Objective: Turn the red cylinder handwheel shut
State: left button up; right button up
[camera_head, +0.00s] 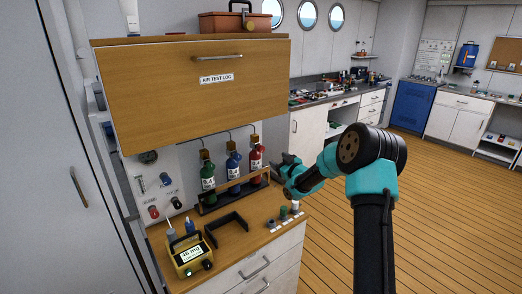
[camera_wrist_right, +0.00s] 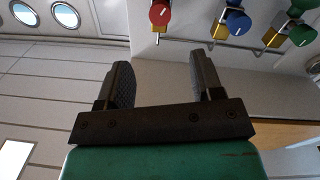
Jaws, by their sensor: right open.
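The red cylinder (camera_head: 256,161) stands upright at the right end of a row in a rack under the wooden cabinet. Its red handwheel (camera_wrist_right: 160,14) shows at the top of the right wrist view, beyond the fingertips and above the gap between them. My right gripper (camera_head: 283,168) is just right of the red cylinder in the head view. Its two dark fingers (camera_wrist_right: 163,82) are spread apart with nothing between them, clear of the handwheel. The handwheel is small and hard to make out in the head view. My left gripper is not in view.
A blue cylinder (camera_head: 233,168) and a green cylinder (camera_head: 207,176) stand left of the red one, behind a wooden rack bar (camera_head: 236,185). The wooden cabinet (camera_head: 190,110) overhangs the cylinders.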

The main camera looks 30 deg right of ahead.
aim_at(263, 149)
jog(key=w, duration=0.9)
jog(key=w+a, duration=0.1)
jog(key=w, duration=0.3)
jog(key=shift+w, duration=0.3)
jog(key=c, duration=0.9)
